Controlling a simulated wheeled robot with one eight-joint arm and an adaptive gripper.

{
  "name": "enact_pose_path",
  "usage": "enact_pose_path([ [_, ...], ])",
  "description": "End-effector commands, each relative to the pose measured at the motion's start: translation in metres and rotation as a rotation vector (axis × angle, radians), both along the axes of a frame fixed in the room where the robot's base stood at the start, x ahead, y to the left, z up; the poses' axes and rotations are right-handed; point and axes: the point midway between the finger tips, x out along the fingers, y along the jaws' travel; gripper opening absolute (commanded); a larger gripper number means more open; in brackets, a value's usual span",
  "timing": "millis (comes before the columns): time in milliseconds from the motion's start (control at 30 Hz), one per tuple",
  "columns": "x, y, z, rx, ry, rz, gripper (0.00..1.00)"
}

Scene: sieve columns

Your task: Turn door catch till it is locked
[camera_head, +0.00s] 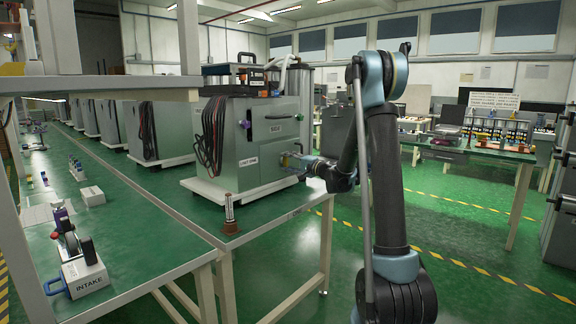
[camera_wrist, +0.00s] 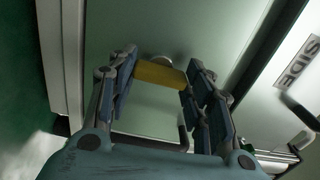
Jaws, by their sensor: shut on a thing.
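The door catch, a yellow bar (camera_wrist: 160,76) with a round metal boss behind it, sits on the pale grey-green door in the wrist view. The bar lies across between the fingers, slightly tilted. My gripper (camera_wrist: 162,68) is shut on it, a blue-padded finger at each end. In the head view my gripper (camera_head: 293,160) reaches the lower right face of the grey cabinet (camera_head: 265,160). The catch there is mostly hidden by the gripper, so its exact angle is hard to tell.
A panel with a "SIDE" label (camera_wrist: 299,62) and a dark handle stand at right in the wrist view. A small metal column (camera_head: 229,214) stands on the green bench before the cabinet. An intake device (camera_head: 82,270) is at front left.

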Motion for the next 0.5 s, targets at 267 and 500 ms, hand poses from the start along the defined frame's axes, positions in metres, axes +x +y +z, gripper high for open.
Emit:
enact_pose_path([
  [267,0.0008,-0.0014,-0.0016,0.033,0.047,-0.004,0.23],
  [500,0.0001,-0.0005,-0.0018,0.038,0.053,-0.002,0.23],
])
